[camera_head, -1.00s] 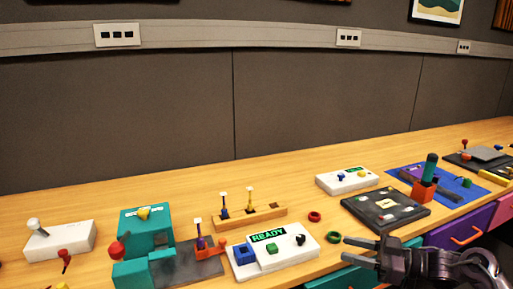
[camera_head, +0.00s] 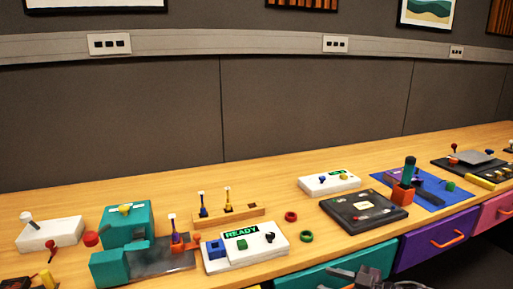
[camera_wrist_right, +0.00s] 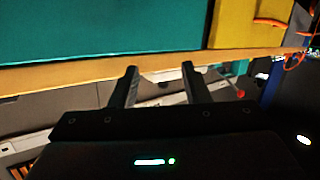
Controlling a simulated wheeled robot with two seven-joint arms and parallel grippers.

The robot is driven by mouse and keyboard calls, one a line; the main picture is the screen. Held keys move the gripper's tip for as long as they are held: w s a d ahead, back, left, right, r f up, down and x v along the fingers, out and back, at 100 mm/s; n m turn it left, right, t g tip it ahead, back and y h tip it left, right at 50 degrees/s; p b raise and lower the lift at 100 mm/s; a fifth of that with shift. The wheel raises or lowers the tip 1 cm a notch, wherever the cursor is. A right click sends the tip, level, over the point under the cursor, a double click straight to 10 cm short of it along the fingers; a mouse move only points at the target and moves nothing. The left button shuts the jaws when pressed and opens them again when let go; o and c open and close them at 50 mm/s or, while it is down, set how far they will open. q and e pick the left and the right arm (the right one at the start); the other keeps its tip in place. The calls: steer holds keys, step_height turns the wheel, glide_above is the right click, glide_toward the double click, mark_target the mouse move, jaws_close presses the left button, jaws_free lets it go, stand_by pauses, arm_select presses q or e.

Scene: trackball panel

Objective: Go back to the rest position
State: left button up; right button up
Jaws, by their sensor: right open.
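My right gripper (camera_head: 345,278) is low at the bottom edge of the head view, in front of the teal drawer and below the table's front edge. In the right wrist view its two dark fingers (camera_wrist_right: 158,85) stand apart with nothing between them. The white panel with the green READY display (camera_head: 245,246) lies on the table up and to the left of the gripper, with a blue block, a green block and a black knob on it. My left gripper is not in the head view.
Rings in red (camera_head: 291,216) and green (camera_head: 306,236) lie by the panel. A dark board (camera_head: 363,210) and a blue mat (camera_head: 440,203) lie to the right, a teal machine (camera_head: 128,230) to the left. Drawers in teal (camera_head: 325,272) and purple (camera_head: 437,239) front the table.

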steer(key=s+a+f+m+t+h, duration=0.1)
steer(key=s+a+f+m+h, duration=0.3)
steer(key=s+f+h, duration=0.3)
steer(key=s+d+f+m+g+h, duration=0.1)
steer(key=s+d+m+g+h, duration=0.15)
steer(key=s, duration=0.65)
steer(key=s+d+m+g+h, duration=0.2)
steer(key=s+m+g+h, duration=0.15)
steer(key=s, duration=0.65)
steer(key=s+f+g, duration=0.1)
steer(key=s+f, duration=0.2)
steer(key=f, duration=1.5)
steer(key=s+f+g, duration=0.2)
steer(key=f, duration=1.5)
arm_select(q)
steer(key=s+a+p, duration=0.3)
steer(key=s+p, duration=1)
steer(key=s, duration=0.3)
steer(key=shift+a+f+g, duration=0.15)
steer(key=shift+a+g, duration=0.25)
arm_select(e)
steer(key=s+d, duration=0.2)
steer(key=s, duration=0.6)
steer(key=s+d, duration=0.1)
steer(key=s, duration=0.7)
steer(key=shift+d+f, duration=0.15)
steer(key=shift+d, duration=0.2)
